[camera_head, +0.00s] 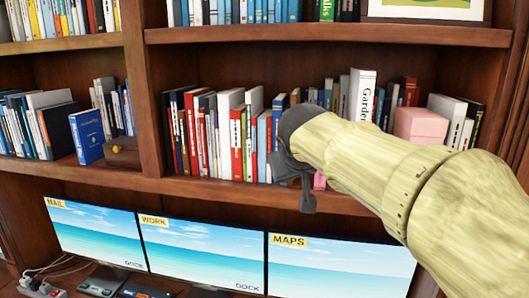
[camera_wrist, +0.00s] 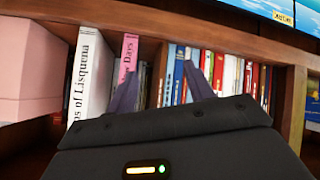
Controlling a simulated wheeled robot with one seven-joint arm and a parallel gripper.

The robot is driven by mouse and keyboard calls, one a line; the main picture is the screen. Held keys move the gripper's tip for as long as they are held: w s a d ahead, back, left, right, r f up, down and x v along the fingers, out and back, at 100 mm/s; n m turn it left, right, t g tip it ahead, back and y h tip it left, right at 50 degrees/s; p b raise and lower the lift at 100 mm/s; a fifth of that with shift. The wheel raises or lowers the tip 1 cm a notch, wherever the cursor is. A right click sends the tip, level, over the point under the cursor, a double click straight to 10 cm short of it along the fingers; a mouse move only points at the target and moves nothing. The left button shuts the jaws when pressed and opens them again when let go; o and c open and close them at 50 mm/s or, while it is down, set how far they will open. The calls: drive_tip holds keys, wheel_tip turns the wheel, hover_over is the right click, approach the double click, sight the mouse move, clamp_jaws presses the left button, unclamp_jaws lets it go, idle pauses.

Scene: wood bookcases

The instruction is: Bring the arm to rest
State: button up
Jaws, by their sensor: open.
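My gripper (camera_head: 300,188) is in front of the middle shelf of the bookcase, at the end of my arm, which reaches in from the right. In the wrist view its two dark fingers (camera_wrist: 160,90) stand apart, with no object clearly held between them. Behind them are book spines and the shelf. A pink book (camera_wrist: 127,55) stands beside a thick white book (camera_wrist: 90,75) in the wrist view. The white book also shows in the head view (camera_head: 362,95), while my gripper and arm hide most of the pink one.
A pink box (camera_head: 421,126) sits on the right of the middle shelf (camera_head: 225,190). Rows of books fill its left part. Three monitors (camera_head: 200,250) stand below. A blue book (camera_head: 87,136) and a small wooden box (camera_head: 122,152) are on the left shelf.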

drive_tip(key=s+d+f+g+b, duration=0.1)
drive_tip(key=s+d+f+g, duration=0.15)
drive_tip(key=f, duration=0.75)
drive_tip(key=s+d+f+g, duration=0.1)
drive_tip(key=s+d+f, duration=0.15)
drive_tip(key=f, duration=0.85)
drive_tip(key=s+d+f+m+g+y+b, duration=0.1)
drive_tip(key=s+d+f+m+g, duration=0.2)
drive_tip(key=s+f, duration=1)
wheel_tip(320, 180, down, 2)
drive_tip(key=shift+d+f+g, duration=0.1)
drive_tip(key=shift+d+g, duration=0.1)
drive_tip(key=shift+g, duration=0.25)
